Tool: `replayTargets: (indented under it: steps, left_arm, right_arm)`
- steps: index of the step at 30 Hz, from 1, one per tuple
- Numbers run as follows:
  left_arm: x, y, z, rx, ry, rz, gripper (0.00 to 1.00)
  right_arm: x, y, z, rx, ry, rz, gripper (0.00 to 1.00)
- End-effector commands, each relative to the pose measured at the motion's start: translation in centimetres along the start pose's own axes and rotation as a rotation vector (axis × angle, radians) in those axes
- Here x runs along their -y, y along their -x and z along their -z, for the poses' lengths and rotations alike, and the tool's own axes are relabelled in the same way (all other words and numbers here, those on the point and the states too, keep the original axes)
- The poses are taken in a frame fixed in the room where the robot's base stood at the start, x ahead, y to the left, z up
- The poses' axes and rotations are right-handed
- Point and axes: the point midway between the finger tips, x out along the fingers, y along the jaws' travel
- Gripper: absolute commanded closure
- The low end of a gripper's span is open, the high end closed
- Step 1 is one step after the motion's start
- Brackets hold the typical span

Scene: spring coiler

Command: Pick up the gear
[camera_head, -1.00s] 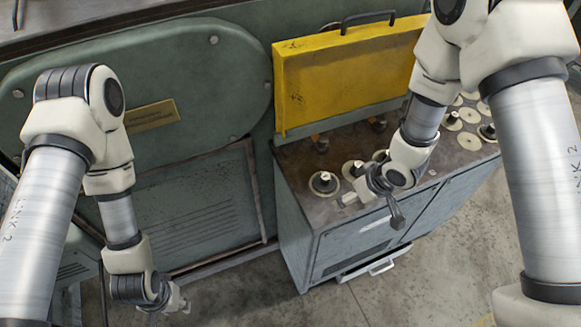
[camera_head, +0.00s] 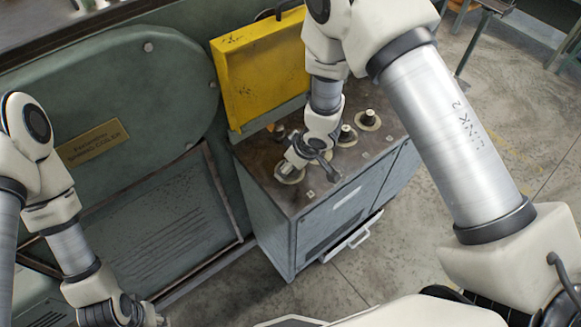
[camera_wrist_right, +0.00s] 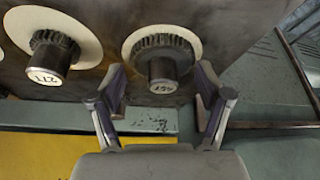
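In the right wrist view a dark toothed gear (camera_wrist_right: 163,60) with a marked round hub sits on a cream disc, between the spread fingers of my right gripper (camera_wrist_right: 160,88). The fingers are open, with gaps on both sides of the hub. In the head view my right gripper (camera_head: 306,160) is low over the left end of the cabinet top, partly covering the cream disc (camera_head: 290,176) there. A second gear (camera_wrist_right: 53,55) on its own disc is to the left in the wrist view. My left gripper (camera_head: 152,318) is at the bottom left edge, its fingers unclear.
More gears stand on the cabinet top (camera_head: 262,165), including one near its middle (camera_head: 346,132) and one farther right (camera_head: 368,117). A yellow panel (camera_head: 262,70) rises behind. The green spring coiler (camera_head: 120,95) is on the left. Floor is clear before the cabinet.

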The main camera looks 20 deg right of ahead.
Motion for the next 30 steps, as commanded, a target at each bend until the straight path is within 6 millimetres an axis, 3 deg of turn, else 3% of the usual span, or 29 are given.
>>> replayTargets:
  steps: [1, 4, 5, 17, 25, 30]
  left_arm:
    - [0.0, 0.0, 0.0, 0.000, 0.000, 0.000, 0.63]
    - [0.0, 0.0, 0.0, 0.000, 0.000, 0.000, 0.63]
    - [0.0, 0.0, 0.0, 0.000, 0.000, 0.000, 0.63]
    - [0.0, 0.1, 0.0, 0.000, 0.000, 0.000, 0.63]
    - [0.0, 0.7, 0.0, 0.000, 0.000, 0.000, 0.63]
    - [0.0, -1.9, 0.0, 0.001, 0.000, 0.000, 0.63]
  right_arm:
    - [0.0, 0.0, 0.0, 0.000, 0.000, 0.000, 0.53]
    - [0.0, 0.0, 0.0, 0.000, 0.000, 0.000, 0.89]
    - [0.0, 0.0, 0.0, 0.000, 0.000, 0.000, 0.90]
    - [0.0, 0.6, 0.3, -0.003, 0.001, -0.001, 0.90]
    - [0.0, 3.8, 1.6, -0.003, 0.002, -0.002, 0.90]
    - [2.0, 4.4, -1.8, 0.001, 0.001, 0.001, 0.90]
